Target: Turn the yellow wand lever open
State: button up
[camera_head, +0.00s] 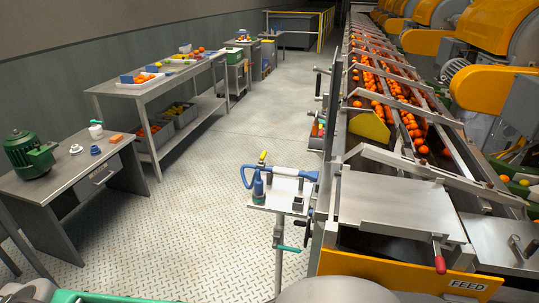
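The small yellow wand lever (263,156) stands up at the left end of a blue and silver wand (280,172). The wand lies across a small light shelf (283,205) beside the conveyor, and its blue looped handle (246,177) reaches past the shelf's left edge. The lever is tilted a little from upright and is too small to read its exact setting. A blue bottle (258,188) stands in front of the wand on the shelf. My gripper is not in view.
The conveyor (375,205) with oranges and a red-handled lever (439,262) lies right of the shelf. Teal-handled valves (288,248) sit below the shelf. A desk (75,178) with a green motor and a long workbench (150,87) stand left. The floor (200,215) between is clear.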

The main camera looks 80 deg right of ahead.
aim_at(262, 157)
jog(key=z, duration=2.85)
jog(key=i, duration=0.2)
jog(key=u, duration=0.15)
jog(key=k, duration=0.4)
jog(key=u, duration=1.1)
jog(key=i, duration=0.9)
jog(key=z, duration=1.15)
jog(key=i, duration=0.5)
jog(key=z, duration=0.4)
